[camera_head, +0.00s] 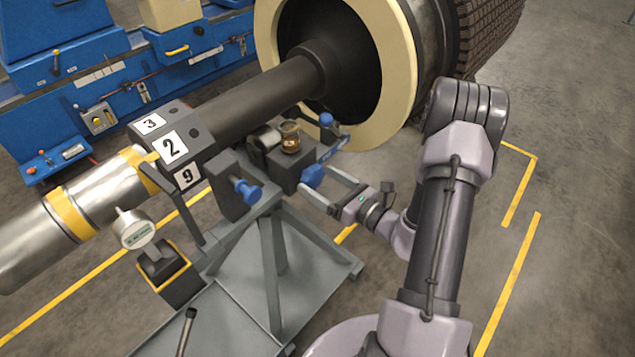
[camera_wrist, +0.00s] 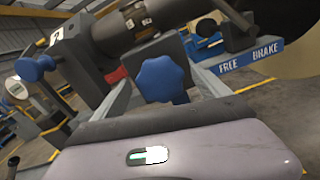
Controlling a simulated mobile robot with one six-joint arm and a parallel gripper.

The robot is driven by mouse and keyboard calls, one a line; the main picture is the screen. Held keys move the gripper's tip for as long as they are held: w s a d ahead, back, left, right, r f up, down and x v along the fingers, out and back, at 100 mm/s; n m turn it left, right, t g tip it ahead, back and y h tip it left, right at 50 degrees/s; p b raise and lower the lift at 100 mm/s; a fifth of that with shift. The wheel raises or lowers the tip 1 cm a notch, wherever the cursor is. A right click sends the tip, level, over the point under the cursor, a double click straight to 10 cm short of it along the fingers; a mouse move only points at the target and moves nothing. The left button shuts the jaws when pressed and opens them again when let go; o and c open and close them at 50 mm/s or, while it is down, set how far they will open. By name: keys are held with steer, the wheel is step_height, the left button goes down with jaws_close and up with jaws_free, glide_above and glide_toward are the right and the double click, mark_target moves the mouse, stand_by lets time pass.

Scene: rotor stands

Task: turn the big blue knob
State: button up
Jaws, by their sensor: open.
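A big blue lobed knob (camera_head: 313,176) sits on the front of the dark block on the grey stand. It also shows in the middle of the wrist view (camera_wrist: 163,80). My gripper (camera_head: 317,183) comes in from the right, its jaws open, with one finger on either side of this knob. In the wrist view the fingers flank the knob, and I see a gap on both sides. Whether the fingertips touch anything behind is hidden. A second blue knob (camera_head: 246,190) is on the block to the left, also in the wrist view (camera_wrist: 35,68).
A blue plate marked FREE and BRAKE (camera_wrist: 250,56) lies right of the knob, near a blue-ended lever (camera_head: 326,119). The rotor shaft (camera_head: 262,88) runs above the stand. A round gauge (camera_head: 134,229) stands at left. Open floor is at right.

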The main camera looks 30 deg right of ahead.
steer(key=shift+w+a, duration=0.25)
steer(key=shift+w, duration=0.4)
steer(key=c, duration=1.4)
steer(key=shift+r, duration=0.1)
steer(key=m+p, duration=0.4)
steer(key=shift+m, duration=0.3)
steer(key=shift+d+m+p, duration=0.15)
steer(key=shift+m+p, duration=1.1)
steer(key=shift+m, duration=0.85)
steer(key=shift+f, duration=0.2)
